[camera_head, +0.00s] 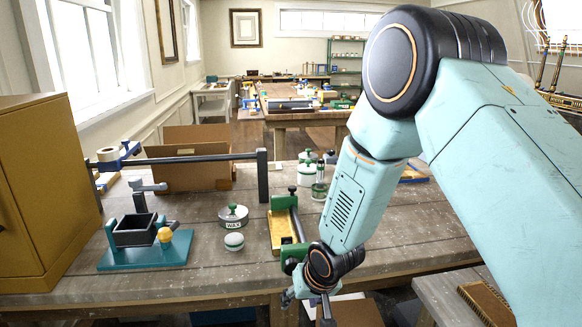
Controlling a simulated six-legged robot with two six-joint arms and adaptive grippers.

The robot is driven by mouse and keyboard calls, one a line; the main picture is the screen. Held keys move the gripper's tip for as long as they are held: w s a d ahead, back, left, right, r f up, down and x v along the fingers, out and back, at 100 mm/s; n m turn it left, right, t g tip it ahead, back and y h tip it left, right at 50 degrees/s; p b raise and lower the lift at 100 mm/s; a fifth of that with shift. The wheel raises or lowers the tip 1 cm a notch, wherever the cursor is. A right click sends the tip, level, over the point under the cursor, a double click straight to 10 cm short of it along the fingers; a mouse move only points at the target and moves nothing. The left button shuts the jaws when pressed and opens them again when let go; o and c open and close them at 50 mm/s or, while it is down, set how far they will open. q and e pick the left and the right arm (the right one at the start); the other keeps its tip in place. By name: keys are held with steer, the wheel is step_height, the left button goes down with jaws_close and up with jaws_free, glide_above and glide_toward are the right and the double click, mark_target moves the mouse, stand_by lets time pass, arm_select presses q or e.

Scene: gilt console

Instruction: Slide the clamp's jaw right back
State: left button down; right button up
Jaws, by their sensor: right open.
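A dark bar clamp (200,158) stands at the back left of the workbench, its long bar running left to right. An upright dark jaw (262,175) is at the bar's right end; the left end is partly hidden among other things. A second clamp-like tool, with green ends (284,203) and a yellow block beside it, lies in the middle of the bench. I cannot tell which one the task names. My right gripper (308,299) is open, low at the bench's front edge, just below the green tool's near end; whether they touch is unclear. My left gripper is out of view.
A teal-based stand with a dark box (134,230) is at the left, beside a mustard cabinet (40,190). A wax tin (233,216) and small white jar (234,241) sit mid-bench. A cardboard box (190,178) is behind the bar. My right arm covers the bench's right side.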

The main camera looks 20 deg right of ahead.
steer(key=w+d+r+m+h+p, duration=0.1)
steer(key=w+d+r+m+p, duration=0.15)
steer(key=r, duration=0.45)
steer(key=w+d+r+m+h+p, duration=0.1)
steer(key=w+r+p, duration=0.1)
steer(key=w+r, duration=0.35)
arm_select(q)
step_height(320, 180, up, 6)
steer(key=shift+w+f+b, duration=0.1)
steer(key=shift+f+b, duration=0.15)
steer(key=shift+b, duration=0.1)
arm_select(e)
steer(key=s+d+r+m+g+h, duration=0.2)
steer(key=s+d+r+m, duration=0.1)
steer(key=d+m, duration=0.3)
steer(key=shift+d+r+g+h, duration=0.2)
steer(key=shift+r+g+h, duration=0.2)
steer(key=shift+r, duration=0.4)
